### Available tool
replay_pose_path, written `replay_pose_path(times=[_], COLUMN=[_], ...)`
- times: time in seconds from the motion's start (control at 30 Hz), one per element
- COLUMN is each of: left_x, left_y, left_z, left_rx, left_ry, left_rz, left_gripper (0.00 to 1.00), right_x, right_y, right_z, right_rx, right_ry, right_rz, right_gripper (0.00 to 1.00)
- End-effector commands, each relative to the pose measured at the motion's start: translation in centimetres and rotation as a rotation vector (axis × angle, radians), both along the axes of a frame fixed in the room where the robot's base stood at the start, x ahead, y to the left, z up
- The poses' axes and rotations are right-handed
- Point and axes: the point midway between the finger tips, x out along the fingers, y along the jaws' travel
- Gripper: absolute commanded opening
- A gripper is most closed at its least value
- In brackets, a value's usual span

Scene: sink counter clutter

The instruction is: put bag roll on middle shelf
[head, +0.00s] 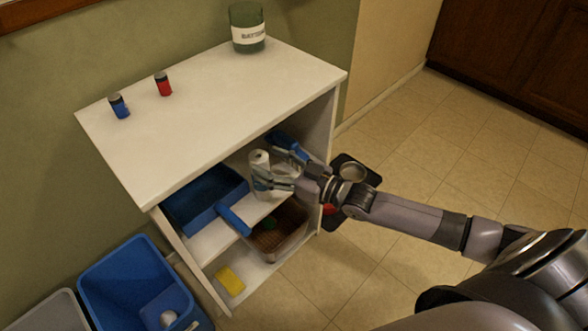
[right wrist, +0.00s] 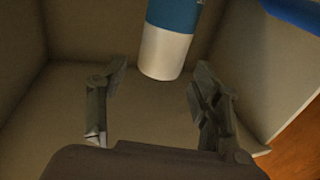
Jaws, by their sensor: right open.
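The bag roll (head: 259,161), a white cylinder, stands upright on the middle shelf (head: 207,243) of the white shelf unit, to the right of a blue bin. Its lower part is partly hidden by my right gripper (head: 268,182). In the right wrist view, a white and blue cylinder (right wrist: 167,48), which looks like the same roll, stands just beyond my right gripper (right wrist: 160,78). The fingers are spread wide with clear space between them, and nothing is held. My left gripper is not in view.
A blue bin (head: 186,214) and a blue-handled item (head: 287,146) flank the roll. A basket (head: 270,246) and yellow sponge (head: 230,281) are below.

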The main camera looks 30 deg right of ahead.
Motion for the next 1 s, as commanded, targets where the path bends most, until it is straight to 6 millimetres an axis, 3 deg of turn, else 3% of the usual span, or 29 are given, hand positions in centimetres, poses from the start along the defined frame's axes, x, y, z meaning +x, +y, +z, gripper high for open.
replay_pose_path(times=[0.2,0.33,0.5,0.67,0.83,1.0], left_x=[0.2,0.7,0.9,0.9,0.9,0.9], left_y=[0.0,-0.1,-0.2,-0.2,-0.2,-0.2], left_z=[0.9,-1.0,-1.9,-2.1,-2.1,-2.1], left_rx=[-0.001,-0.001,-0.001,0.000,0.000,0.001], left_ry=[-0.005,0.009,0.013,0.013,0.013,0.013], left_rz=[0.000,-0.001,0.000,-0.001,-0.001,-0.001], left_gripper=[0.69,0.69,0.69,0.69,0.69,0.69], right_x=[-4.0,-5.5,-6.5,-7.5,-9.9,-13.6], right_y=[-2.8,-3.9,-4.3,-1.9,2.0,2.7], right_z=[0.0,0.0,0.0,-2.2,-6.3,-9.7], right_rx=[-0.003,-0.002,-0.001,-0.039,-0.163,-0.312], right_ry=[0.005,0.002,0.004,0.089,0.296,0.554], right_rz=[0.000,0.000,0.000,-0.009,-0.059,-0.160], right_gripper=[0.59,0.59,0.59,0.59,0.59,0.59])
